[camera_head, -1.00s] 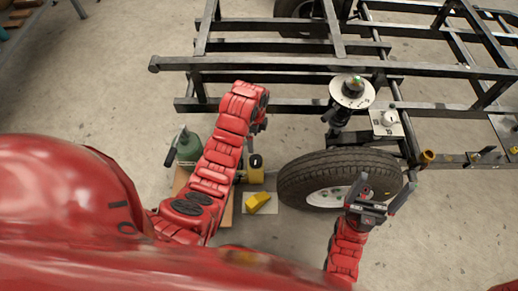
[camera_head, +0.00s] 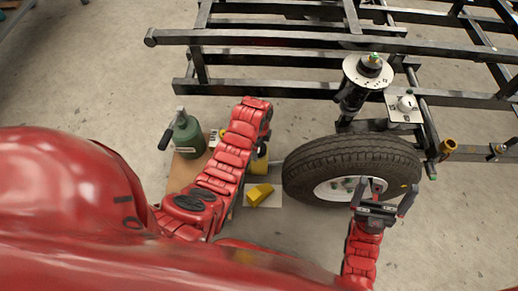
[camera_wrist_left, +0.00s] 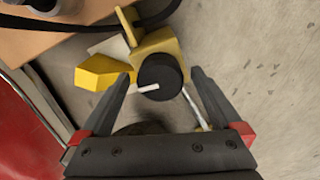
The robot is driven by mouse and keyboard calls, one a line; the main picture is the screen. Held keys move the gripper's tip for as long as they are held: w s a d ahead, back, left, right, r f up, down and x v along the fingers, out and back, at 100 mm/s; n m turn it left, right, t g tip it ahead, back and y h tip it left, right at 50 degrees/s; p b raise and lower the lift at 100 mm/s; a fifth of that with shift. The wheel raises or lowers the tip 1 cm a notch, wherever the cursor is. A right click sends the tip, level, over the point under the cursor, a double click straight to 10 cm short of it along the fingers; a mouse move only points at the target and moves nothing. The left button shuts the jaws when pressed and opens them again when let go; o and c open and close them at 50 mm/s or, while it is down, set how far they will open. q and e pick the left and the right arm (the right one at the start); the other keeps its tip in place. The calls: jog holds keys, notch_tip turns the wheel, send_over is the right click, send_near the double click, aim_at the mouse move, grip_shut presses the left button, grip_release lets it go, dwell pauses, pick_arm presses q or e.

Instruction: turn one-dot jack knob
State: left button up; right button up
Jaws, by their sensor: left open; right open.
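A yellow jack (camera_wrist_left: 163,45) with a round black knob (camera_wrist_left: 160,78) shows in the left wrist view. The knob faces the camera and carries a short white bar; I cannot make out any dot. My left gripper (camera_wrist_left: 162,84) is open, its two fingers on either side of the knob in the picture, with nothing held; I cannot tell how far above it they are. In the head view, the jack (camera_head: 260,164) is partly hidden by my left arm, and the left gripper (camera_head: 266,134) is above or beside it. My right gripper (camera_head: 386,197) is open and empty in front of the wheel.
A tire on a white rim (camera_head: 352,160) stands right of the jack, below a black tube frame (camera_head: 300,40) and strut (camera_head: 355,95). A yellow block (camera_head: 259,194) lies beside the jack.

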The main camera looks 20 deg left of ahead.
pick_arm(q)
jog(key=shift+f, duration=0.25)
